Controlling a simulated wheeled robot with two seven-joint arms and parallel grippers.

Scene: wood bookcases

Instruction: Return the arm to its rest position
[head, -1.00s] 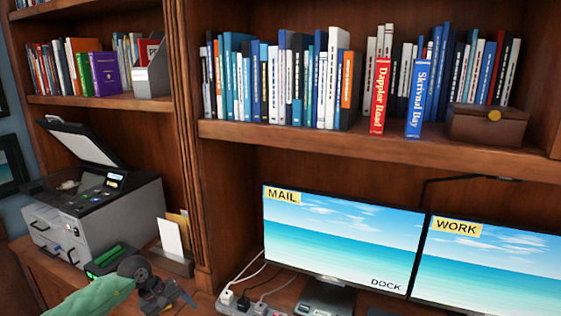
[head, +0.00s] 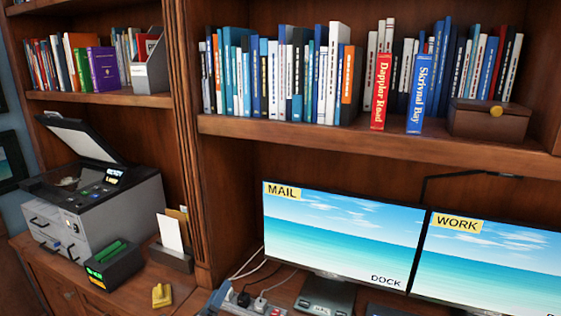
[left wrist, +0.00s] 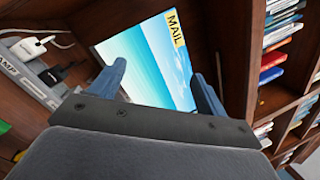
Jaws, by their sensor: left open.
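My left gripper (head: 216,299) shows only as a small blue-grey part at the bottom edge of the head view, beside the power strip. In the left wrist view, the left gripper (left wrist: 160,88) has its two blue fingers spread wide with nothing between them. The MAIL monitor (left wrist: 158,62) shows beyond the fingers. Most of the left arm is out of the head view. My right gripper is in neither view.
The monitors (head: 340,235) stand under a book shelf (head: 400,145). A power strip (head: 262,306) with plugs lies left of them. A printer (head: 95,205), a dark box with a green top (head: 112,268) and a yellow object (head: 161,295) are on the left cabinet.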

